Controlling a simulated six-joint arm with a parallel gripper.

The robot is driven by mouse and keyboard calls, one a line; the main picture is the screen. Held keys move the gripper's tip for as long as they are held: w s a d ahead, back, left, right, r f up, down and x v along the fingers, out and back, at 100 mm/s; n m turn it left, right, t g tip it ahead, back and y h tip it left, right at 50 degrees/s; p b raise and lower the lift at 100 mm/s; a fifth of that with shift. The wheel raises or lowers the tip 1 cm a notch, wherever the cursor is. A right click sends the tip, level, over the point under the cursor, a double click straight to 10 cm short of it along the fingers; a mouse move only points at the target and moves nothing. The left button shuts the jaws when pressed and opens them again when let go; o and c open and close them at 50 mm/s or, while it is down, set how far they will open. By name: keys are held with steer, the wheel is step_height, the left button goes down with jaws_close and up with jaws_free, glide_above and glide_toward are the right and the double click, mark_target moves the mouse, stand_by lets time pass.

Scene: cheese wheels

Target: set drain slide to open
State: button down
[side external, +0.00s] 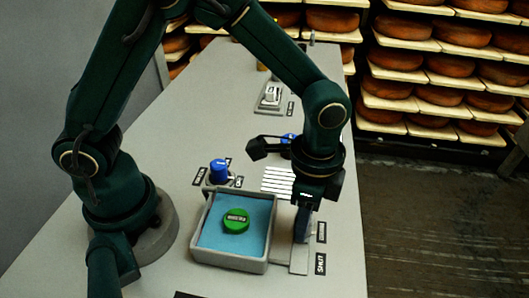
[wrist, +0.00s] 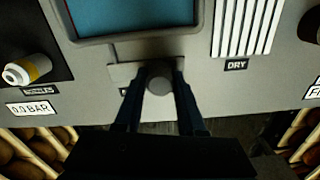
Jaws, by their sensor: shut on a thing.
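The drain slide shows in the wrist view as a round grey knob (wrist: 160,79) on a flat grey plate (wrist: 119,74). The knob is toward the right of the plate, with bare plate to its left. My gripper (wrist: 160,92) has a finger on each side of the knob and is shut on it. In the side view my gripper (side external: 302,222) points down beside the tray and hides the knob. The slide's plate (side external: 294,263) shows below it. A label reading SHUT (side external: 320,264) lies by the plate's near end; another label (side external: 321,232) farther back is too small to read.
A grey-rimmed tray (side external: 202,250) with a blue floor and a green disc (side external: 236,221) stands left of my gripper. A blue knob (side external: 219,171) and white-striped panel (side external: 278,181) lie behind. A white-and-yellow knob (wrist: 27,70) shows in the wrist view. Cheese shelves stand beyond the table.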

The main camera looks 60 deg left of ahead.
steer(key=shift+w+a, duration=0.2)
steer(key=shift+w, duration=0.1)
steer(key=c, duration=0.5)
jaws_free()
steer(key=shift+s, duration=0.1)
steer(key=shift+r, duration=2.6)
steer(key=a+r+n+t, duration=0.4)
steer(key=a+r, duration=0.3)
steer(key=r, duration=0.3)
steer(key=s+a+f+n+t, duration=0.1)
steer(key=s+a+n, duration=0.4)
steer(key=s+n, duration=0.2)
steer(key=shift+s+a+f+t, duration=0.15)
steer(key=shift+s+a+t, duration=0.2)
steer(key=shift+s, duration=0.5)
